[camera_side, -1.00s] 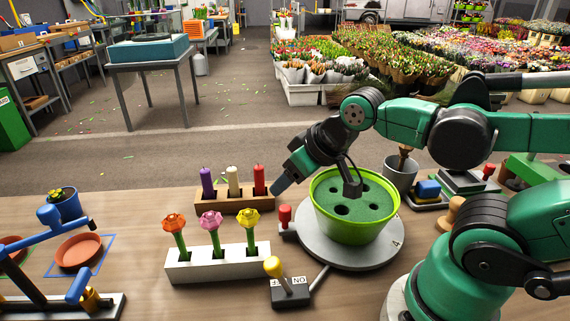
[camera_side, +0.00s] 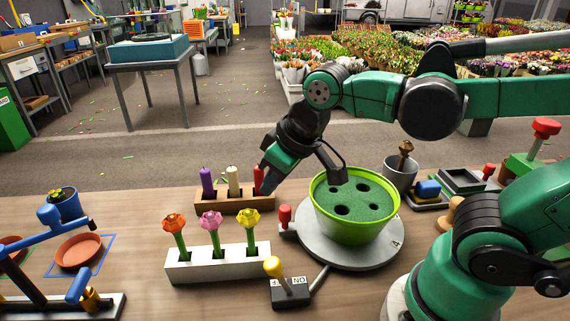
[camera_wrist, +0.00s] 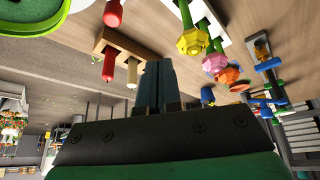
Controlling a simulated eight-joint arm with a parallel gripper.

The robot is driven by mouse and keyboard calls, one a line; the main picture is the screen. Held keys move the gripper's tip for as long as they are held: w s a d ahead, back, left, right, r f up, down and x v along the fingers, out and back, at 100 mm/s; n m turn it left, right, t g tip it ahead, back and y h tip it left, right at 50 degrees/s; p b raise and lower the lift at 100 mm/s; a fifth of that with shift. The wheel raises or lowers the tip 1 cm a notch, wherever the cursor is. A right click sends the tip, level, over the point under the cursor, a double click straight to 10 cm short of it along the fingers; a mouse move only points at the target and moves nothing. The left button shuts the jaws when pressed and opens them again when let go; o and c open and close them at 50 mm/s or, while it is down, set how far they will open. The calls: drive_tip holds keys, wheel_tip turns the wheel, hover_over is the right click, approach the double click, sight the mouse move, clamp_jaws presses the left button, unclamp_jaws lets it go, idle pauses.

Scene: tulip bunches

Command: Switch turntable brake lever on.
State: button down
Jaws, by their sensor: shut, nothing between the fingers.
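The brake lever has a yellow knob (camera_side: 273,266) on a short stick. A rod joins the box to the round grey turntable (camera_side: 350,252). A green pot (camera_side: 355,215) with a holed foam top stands on the turntable. My gripper (camera_side: 265,190) is shut and empty, above the bench by the red candle, left of the pot and behind the lever. In the wrist view its fingers (camera_wrist: 163,80) are together. The lever is not clearly seen there.
A wooden block (camera_side: 233,200) holds purple, white and red candles. A white block (camera_side: 217,263) holds three flowers close to the lever's left. A red-knobbed peg (camera_side: 284,214) stands at the turntable's left edge. A blue-armed stand (camera_side: 50,240) is at far left.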

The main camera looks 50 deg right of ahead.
sight(279, 279)
drive_tip(key=a+r+n+g+h, duration=0.1)
drive_tip(key=a+n+g, duration=0.3)
drive_tip(key=a, duration=0.6)
drive_tip(key=shift+s+a+r+n+g, duration=0.2)
drive_tip(key=shift+r+n+g, duration=0.1)
drive_tip(key=shift+r+n, duration=0.1)
drive_tip(key=f, duration=0.9)
drive_tip(key=shift+w+d+f, duration=0.25)
drive_tip(key=shift+w+f, duration=0.05)
drive_tip(key=shift+f, duration=0.05)
drive_tip(key=shift+s+d+f, duration=0.1)
drive_tip(key=shift+s+d, duration=0.1)
drive_tip(key=shift+s, duration=0.05)
drive_tip(key=shift+s+d+r, duration=0.3)
drive_tip(key=shift+s+d, duration=0.1)
drive_tip(key=shift+s, duration=0.3)
drive_tip(key=shift+s+d+r, duration=0.3)
drive_tip(key=shift+s+d, duration=0.1)
drive_tip(key=shift+s, duration=0.25)
drive_tip(key=shift+s+d, duration=0.1)
